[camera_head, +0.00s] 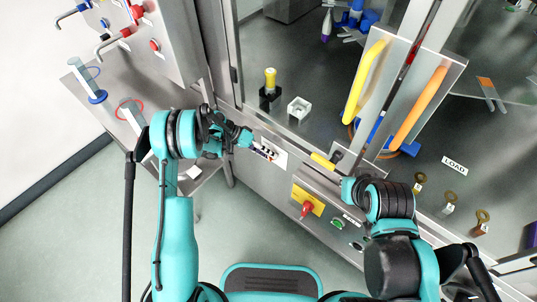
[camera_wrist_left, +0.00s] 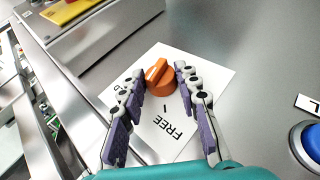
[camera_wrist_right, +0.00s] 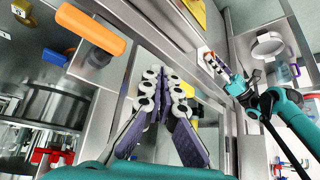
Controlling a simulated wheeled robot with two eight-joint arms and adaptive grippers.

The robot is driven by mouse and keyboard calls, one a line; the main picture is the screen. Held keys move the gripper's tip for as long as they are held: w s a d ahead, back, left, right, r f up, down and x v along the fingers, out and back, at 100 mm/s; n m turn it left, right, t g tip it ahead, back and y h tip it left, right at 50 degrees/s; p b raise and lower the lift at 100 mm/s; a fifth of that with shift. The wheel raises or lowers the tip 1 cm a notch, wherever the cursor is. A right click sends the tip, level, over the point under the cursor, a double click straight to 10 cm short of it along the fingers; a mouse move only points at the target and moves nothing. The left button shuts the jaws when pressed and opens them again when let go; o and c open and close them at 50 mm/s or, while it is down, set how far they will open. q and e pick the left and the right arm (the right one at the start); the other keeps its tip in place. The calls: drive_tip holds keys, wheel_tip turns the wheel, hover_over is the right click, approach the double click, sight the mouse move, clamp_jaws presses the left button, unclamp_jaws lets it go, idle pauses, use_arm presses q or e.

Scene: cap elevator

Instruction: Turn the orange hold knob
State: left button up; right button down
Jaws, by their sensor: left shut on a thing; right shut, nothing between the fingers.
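The orange hold knob (camera_wrist_left: 160,76) sits on a white label plate (camera_wrist_left: 205,92) marked FREE in the left wrist view. My left gripper (camera_wrist_left: 160,72) is shut on the knob, with one finger on each side. In the head view the left gripper (camera_head: 248,138) is at the label plate (camera_head: 271,153) on the cabinet front and hides the knob. My right gripper (camera_wrist_right: 163,78) is shut and empty. In the head view it is at the front edge of the cabinet, near a yellow handle (camera_head: 322,161).
A yellow plate with a red knob (camera_head: 307,209) is below on the cabinet front, with a green button (camera_head: 337,224) beside it. Upright yellow (camera_head: 365,80) and orange (camera_head: 419,108) door handles are above the right gripper. A side bench (camera_head: 92,110) stands at the left.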

sight(267, 139)
use_arm(q)
drive_tip(key=g+h, duration=0.1)
drive_tip(key=h, duration=0.1)
drive_tip(key=n+g+h, duration=0.1)
drive_tip(key=h, duration=0.1)
drive_tip(key=shift+w+a+f, duration=0.1)
drive_tip(key=shift+a+f, duration=0.05)
drive_tip(key=shift+f, duration=0.25)
drive_tip(key=shift+n, duration=0.3)
drive_tip(key=o, duration=1.2)
drive_tip(key=shift+c, duration=0.2)
wheel_tip(267, 139, up, 10)
drive_tip(key=shift+f, duration=0.25)
drive_tip(key=shift+r, duration=0.3)
